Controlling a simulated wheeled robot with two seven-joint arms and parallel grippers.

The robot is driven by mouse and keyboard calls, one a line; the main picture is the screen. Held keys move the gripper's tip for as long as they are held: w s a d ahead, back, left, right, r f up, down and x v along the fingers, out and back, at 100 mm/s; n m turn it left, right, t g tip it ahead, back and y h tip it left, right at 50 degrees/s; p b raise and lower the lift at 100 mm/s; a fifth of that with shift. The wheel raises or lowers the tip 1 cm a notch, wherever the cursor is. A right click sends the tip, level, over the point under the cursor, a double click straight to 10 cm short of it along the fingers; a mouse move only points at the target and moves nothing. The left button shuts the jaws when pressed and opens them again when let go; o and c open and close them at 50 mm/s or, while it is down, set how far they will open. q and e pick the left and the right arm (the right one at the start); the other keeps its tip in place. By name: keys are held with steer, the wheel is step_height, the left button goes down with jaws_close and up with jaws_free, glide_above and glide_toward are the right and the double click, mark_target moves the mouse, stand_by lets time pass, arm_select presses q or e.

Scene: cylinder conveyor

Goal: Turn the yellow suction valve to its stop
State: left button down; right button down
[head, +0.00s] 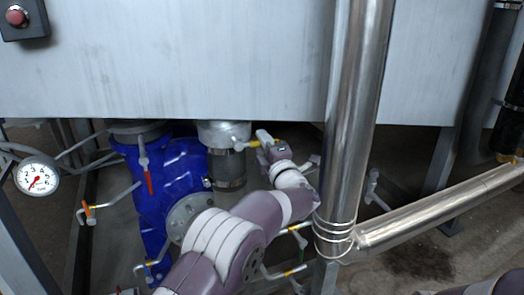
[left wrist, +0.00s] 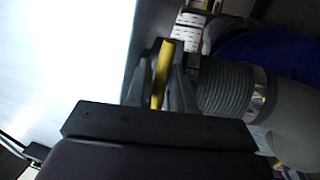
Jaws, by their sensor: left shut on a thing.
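The yellow suction valve handle (head: 252,144) sits beside the grey pipe fitting under the big metal tank. My left gripper (head: 264,138) reaches up to it from below right and covers part of it. In the left wrist view the yellow handle (left wrist: 162,72) stands between the two dark fingers of my left gripper (left wrist: 165,80), which are shut on it. The valve body is mostly hidden there. My right gripper is not in view.
The tank (head: 180,60) hangs just above my left gripper. A shiny vertical pipe (head: 350,120) stands close to its right. A blue pump housing (head: 180,160) and ribbed hose (head: 228,168) are to its left. Other small valves with red and yellow handles surround my arm.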

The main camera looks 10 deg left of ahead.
arm_select(q)
steer(key=shift+r+n, duration=0.25)
steer(key=shift+n, duration=0.25)
steer(key=shift+r, duration=0.1)
steer(key=c, duration=1.1)
jaws_free()
steer(key=p+v, duration=0.4)
steer(key=v, duration=0.8)
steer(key=shift+s+d, duration=0.25)
steer(key=shift+d, duration=0.1)
